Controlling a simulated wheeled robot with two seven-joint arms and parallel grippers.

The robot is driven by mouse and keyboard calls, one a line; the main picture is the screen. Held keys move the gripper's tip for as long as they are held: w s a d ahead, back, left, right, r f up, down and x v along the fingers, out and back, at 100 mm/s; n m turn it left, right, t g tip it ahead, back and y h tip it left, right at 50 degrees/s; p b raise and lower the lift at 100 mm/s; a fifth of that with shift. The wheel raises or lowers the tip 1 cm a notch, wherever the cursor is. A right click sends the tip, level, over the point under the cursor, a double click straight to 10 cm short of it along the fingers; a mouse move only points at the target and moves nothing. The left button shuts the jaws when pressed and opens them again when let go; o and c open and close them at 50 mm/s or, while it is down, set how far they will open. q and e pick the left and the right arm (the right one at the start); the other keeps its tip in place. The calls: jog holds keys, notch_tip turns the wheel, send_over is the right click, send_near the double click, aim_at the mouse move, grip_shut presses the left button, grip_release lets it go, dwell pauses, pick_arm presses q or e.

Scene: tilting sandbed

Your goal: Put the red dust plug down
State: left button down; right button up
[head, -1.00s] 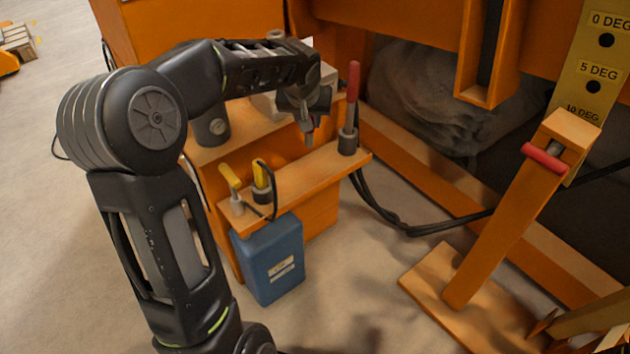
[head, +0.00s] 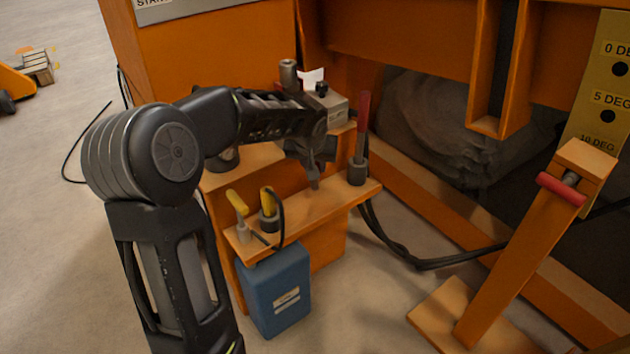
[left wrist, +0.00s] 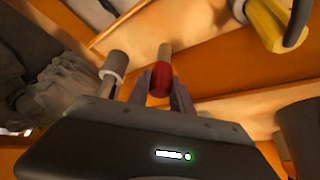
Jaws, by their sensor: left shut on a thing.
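My left gripper (head: 314,180) is low over the orange shelf (head: 325,197), between the yellow-handled items and the red-handled lever. In the left wrist view its two fingers (left wrist: 160,98) are shut on the red dust plug (left wrist: 160,79). In the head view the gripper hides the red of the plug, and I cannot tell whether the plug touches the shelf. My right gripper is in neither view.
A red-handled lever (head: 362,125) stands in a dark socket at the shelf's right end. Two yellow-handled items (head: 237,203) (head: 266,199) stand at the left. A blue container (head: 275,290) is below the shelf. Black hoses (head: 420,264) run right along the floor.

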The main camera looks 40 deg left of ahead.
aim_at(315, 189)
pick_arm(q)
notch_tip(315, 189, down, 5)
jog(key=shift+f+b, duration=0.1)
jog(key=shift+b, duration=0.95)
jog(key=shift+f, duration=0.15)
jog(key=c, duration=1.1)
grip_release()
jog(key=shift+c, duration=0.2)
